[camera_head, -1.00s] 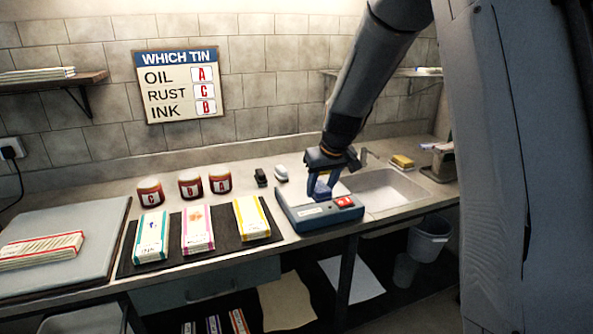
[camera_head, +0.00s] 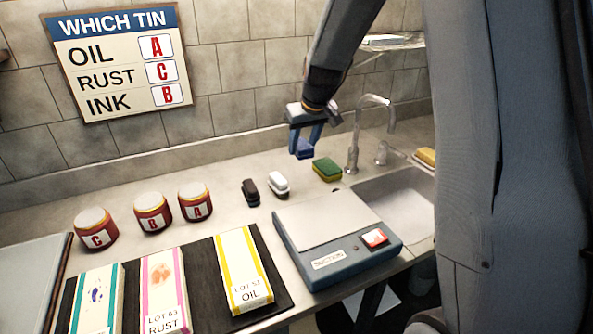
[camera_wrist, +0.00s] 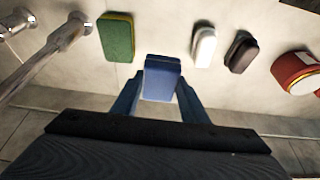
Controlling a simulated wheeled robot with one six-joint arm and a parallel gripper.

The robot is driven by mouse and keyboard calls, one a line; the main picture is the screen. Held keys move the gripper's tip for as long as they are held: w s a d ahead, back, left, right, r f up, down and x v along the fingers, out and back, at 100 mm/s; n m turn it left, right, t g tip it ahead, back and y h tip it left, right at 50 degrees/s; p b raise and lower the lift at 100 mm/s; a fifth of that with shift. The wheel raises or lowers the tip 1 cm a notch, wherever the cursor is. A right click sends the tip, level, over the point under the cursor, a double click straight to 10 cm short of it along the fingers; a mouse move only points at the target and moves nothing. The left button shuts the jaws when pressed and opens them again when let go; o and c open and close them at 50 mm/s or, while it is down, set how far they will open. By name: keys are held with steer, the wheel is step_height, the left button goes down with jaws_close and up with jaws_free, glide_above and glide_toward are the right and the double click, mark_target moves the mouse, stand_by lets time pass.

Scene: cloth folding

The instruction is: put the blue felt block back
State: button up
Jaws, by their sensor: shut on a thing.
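The blue felt block (camera_head: 304,149) is held between the fingers of my gripper (camera_head: 305,138), which is shut on it. In the head view the block is in the air behind the suction device, left of the green sponge. The wrist view shows the blue felt block (camera_wrist: 162,78) gripped between both fingers of my gripper (camera_wrist: 160,92), with bare counter around it. The felt block's far end is clear of the fingers.
A green and yellow sponge (camera_head: 327,169), a white block (camera_head: 278,184) and a black block (camera_head: 251,192) stand along the back. The suction device (camera_head: 330,215) with a red switch is in front. Tins (camera_head: 153,213) stand left; the sink (camera_head: 400,205) and tap (camera_head: 356,135) are right.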

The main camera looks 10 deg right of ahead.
mark_target(307, 155)
step_height(307, 155, down, 6)
steer(key=shift+w+r+p, duration=0.1)
steer(key=shift+w+p, duration=0.05)
steer(key=shift+p, duration=0.45)
steer(key=shift+f, duration=2.1)
steer(key=shift+f, duration=0.1)
steer(key=o, duration=0.9)
steer(key=shift+o, duration=0.3)
steer(key=shift+r, duration=0.55)
steer(key=b+v, duration=0.2)
steer(key=v, duration=0.9)
steer(key=shift+d+r, duration=0.1)
